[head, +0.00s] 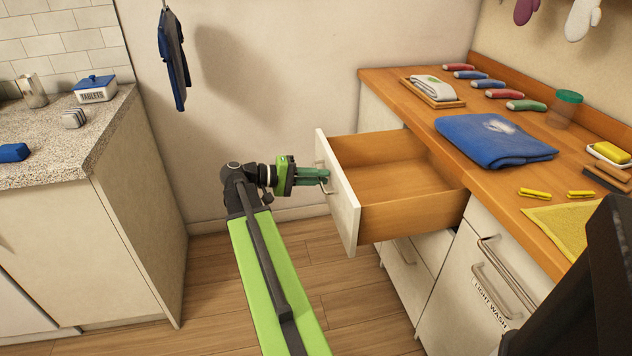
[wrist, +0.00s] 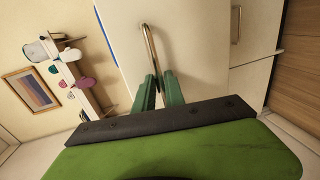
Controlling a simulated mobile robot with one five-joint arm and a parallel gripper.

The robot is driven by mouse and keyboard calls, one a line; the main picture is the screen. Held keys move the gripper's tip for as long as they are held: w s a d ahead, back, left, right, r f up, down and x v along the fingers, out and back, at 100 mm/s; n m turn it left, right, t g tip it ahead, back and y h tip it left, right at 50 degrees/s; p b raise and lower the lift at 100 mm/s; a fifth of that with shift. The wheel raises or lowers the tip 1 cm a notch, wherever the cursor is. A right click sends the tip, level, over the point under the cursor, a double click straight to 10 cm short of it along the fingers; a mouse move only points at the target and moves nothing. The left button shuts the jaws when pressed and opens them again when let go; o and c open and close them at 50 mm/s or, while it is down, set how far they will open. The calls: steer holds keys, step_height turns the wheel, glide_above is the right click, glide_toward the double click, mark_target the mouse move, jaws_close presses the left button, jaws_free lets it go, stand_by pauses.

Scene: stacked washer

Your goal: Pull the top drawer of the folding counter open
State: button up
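The top drawer (head: 345,203) of the folding counter (head: 390,86) is pulled far out, and its wooden inside looks empty. Its front is pale with a thin metal handle (head: 319,166). My gripper (head: 326,176) is at the middle of this handle, with its green fingers pointing at the drawer front. In the wrist view the handle (wrist: 151,45) runs down into the narrow gap between the fingertips (wrist: 160,76). The fingers look shut on it, though the contact itself is partly hidden.
A blue folded cloth (head: 492,141), several coloured rolls and a yellow cloth (head: 558,232) lie on the counter. Below are another drawer and a bin front with handles (head: 492,287). A stone-topped cabinet (head: 110,200) stands left. Wooden floor (head: 285,240) is open between them.

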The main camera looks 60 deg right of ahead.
steer(key=p+v, duration=0.2)
steer(key=v, duration=1)
